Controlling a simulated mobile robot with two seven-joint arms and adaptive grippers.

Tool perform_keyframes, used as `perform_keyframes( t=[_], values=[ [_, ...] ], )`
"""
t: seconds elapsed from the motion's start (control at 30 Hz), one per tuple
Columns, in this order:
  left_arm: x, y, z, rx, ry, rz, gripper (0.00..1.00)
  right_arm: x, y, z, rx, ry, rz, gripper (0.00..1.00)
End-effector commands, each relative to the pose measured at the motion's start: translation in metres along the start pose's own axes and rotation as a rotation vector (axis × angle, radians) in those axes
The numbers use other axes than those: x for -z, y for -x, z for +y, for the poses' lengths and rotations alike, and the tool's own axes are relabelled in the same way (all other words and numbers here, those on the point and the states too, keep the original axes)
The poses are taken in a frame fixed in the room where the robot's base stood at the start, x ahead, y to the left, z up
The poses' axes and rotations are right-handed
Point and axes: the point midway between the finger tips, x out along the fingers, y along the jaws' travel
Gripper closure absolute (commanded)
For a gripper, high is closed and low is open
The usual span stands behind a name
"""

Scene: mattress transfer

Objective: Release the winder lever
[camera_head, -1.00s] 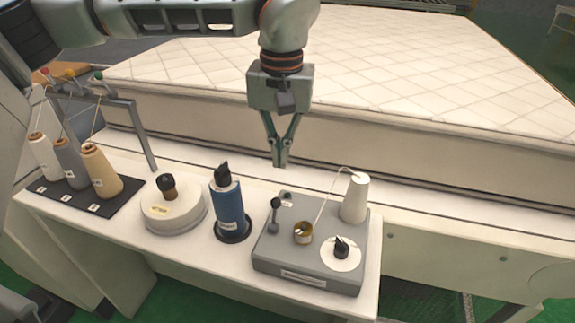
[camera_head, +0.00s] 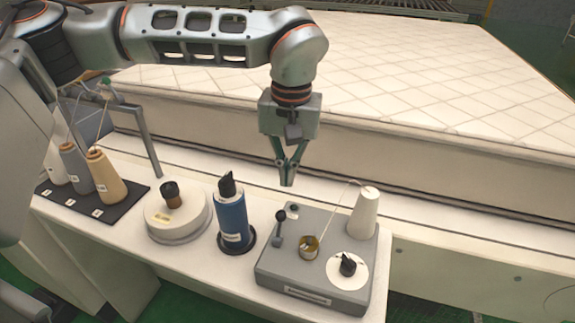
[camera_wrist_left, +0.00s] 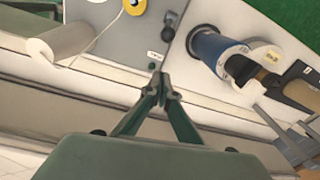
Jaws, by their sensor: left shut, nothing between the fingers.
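The winder is a grey box (camera_head: 322,283) at the right end of the white bench. Its lever (camera_head: 279,229), a thin stem with a black ball knob, stands upright near the box's left side; in the left wrist view the knob (camera_wrist_left: 171,18) shows near the top middle. A brass bobbin (camera_head: 309,247), a black dial (camera_head: 348,265) and a white thread cone (camera_head: 365,213) are on the box. My left gripper (camera_head: 287,184) is shut and empty, pointing down above and behind the lever, apart from it. My right gripper is out of view.
A blue cylinder (camera_head: 231,217) with a black top stands left of the winder. Left of it are a round cream base (camera_head: 178,222) and several thread cones (camera_head: 105,177) on a black mat. A quilted mattress (camera_head: 420,75) lies behind the bench.

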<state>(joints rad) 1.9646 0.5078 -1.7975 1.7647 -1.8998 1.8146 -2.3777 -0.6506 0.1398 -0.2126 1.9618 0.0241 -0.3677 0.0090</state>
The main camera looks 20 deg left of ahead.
Motion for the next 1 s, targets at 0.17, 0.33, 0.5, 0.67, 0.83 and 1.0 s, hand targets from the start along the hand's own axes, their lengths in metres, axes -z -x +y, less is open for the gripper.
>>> perform_keyframes(
  t=[0.17, 0.33, 0.5, 0.67, 0.83, 1.0],
  values=[
    [-0.001, -0.039, 0.000, 0.002, -0.001, -0.005, 1.00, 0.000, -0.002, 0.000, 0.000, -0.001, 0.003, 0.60],
    [-0.012, -0.048, 0.000, -0.001, -0.005, 0.002, 1.00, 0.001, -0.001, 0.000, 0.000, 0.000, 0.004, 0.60],
    [-0.030, -0.041, 0.000, 0.000, -0.003, 0.001, 1.00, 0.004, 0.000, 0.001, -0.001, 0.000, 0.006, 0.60],
    [-0.037, -0.039, 0.000, 0.000, -0.002, 0.001, 1.00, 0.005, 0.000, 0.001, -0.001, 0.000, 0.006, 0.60],
    [-0.038, -0.039, 0.000, 0.000, -0.001, 0.001, 1.00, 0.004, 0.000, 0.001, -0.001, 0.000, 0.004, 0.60],
    [-0.038, -0.039, 0.000, 0.000, -0.001, 0.001, 1.00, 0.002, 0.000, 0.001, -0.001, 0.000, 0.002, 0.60]
  ],
)
